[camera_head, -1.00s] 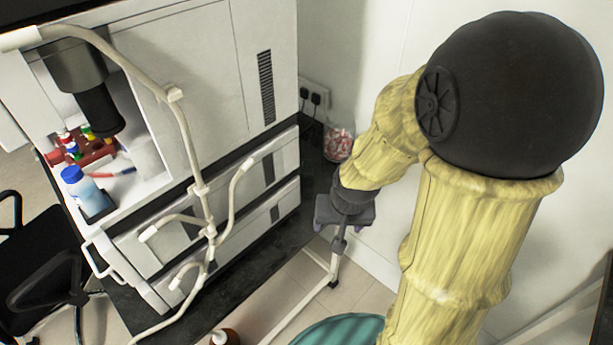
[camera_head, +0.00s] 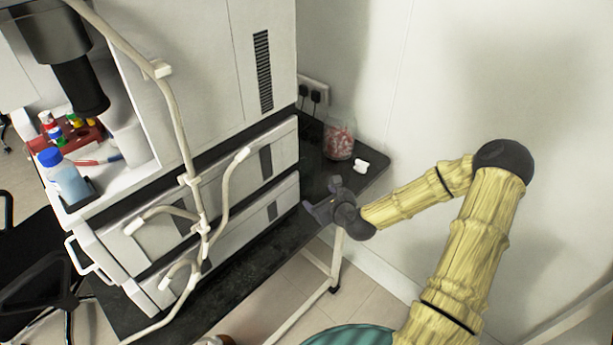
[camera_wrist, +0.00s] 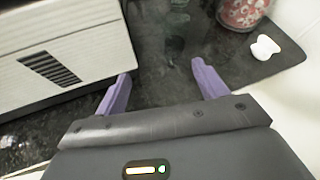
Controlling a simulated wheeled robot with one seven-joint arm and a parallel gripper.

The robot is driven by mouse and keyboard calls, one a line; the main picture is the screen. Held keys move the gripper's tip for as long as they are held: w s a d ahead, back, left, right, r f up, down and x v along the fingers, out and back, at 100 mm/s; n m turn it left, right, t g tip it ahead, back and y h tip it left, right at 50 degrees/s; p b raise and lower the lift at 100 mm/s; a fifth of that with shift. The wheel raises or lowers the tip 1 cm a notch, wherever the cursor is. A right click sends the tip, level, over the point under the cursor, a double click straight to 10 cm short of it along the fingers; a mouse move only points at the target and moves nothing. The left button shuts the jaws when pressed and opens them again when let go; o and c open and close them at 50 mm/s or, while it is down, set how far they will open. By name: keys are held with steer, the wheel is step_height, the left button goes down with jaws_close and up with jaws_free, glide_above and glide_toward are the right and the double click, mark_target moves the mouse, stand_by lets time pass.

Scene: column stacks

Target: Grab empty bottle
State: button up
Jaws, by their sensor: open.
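My gripper (camera_head: 321,195) is open and empty above the dark bench top, beside the white stacked unit. In the wrist view its two purple fingers (camera_wrist: 160,76) are spread apart with only bench between them. A faint, see-through bottle-like shape (camera_wrist: 180,24) stands on the bench beyond the fingertips, apart from them. Its outline is hard to make out, and I cannot pick it out in the head view. A blue-capped bottle (camera_head: 70,182) with pale blue content stands on the left side of the white unit, far from my gripper.
A clear jar of red and white pieces (camera_head: 338,142) stands at the bench's back corner. A small white object (camera_head: 361,165) lies beside it. The white column unit (camera_head: 190,90) with its pale tubing (camera_head: 172,110) stands left of my gripper. A wall closes off the right.

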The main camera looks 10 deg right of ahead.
mark_target(309, 175)
steer(key=m, duration=0.1)
steer(key=w+d+m, duration=0.1)
steer(key=d+m+t, duration=0.1)
steer(key=shift+w+r+h, duration=0.15)
steer(key=shift+r+h, duration=0.1)
steer(key=shift+h, duration=0.15)
steer(key=p+x, duration=0.1)
steer(key=x, duration=1.1)
steer(key=shift+w+f, duration=0.1)
steer(key=shift+p+x, duration=0.65)
steer(key=shift+x, duration=1.95)
steer(key=shift+c, duration=0.2)
